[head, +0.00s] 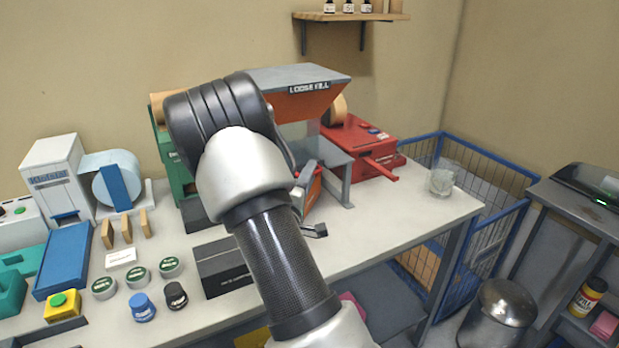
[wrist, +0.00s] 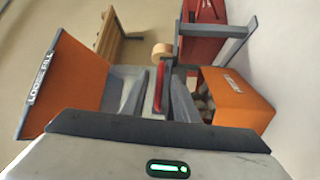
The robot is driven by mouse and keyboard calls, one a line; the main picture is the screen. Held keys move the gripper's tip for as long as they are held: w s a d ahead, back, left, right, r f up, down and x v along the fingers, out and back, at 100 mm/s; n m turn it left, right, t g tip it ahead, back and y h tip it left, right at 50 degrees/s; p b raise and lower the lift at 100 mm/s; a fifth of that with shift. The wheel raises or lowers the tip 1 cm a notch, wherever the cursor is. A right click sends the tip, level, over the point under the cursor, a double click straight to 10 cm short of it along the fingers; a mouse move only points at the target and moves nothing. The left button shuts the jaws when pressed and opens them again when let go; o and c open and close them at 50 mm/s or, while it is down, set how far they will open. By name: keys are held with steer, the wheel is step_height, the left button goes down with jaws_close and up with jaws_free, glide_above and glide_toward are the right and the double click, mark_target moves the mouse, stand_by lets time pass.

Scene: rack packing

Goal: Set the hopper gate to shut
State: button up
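The hopper, an orange box with a grey top edge and a LOOSE FILL label (head: 300,90), stands at the back of the table, partly behind my arm. It is at the left in the wrist view (wrist: 80,72), which is turned on its side. A narrow red bar (wrist: 159,88), possibly the gate's handle, shows between the fingers of my gripper (wrist: 156,80). I cannot tell the gate's position.
An orange bin with contents (wrist: 238,98) is at the right in the wrist view. A red machine (head: 358,148) stands right of the hopper. Jars, a black box (head: 222,268) and a blue tray (head: 63,262) are left. A glass (head: 442,180) stands near the right edge.

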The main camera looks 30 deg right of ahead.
steer(key=b+v, duration=0.1)
steer(key=v, duration=1.6)
steer(key=shift+s, duration=0.2)
steer(key=shift+a, duration=0.1)
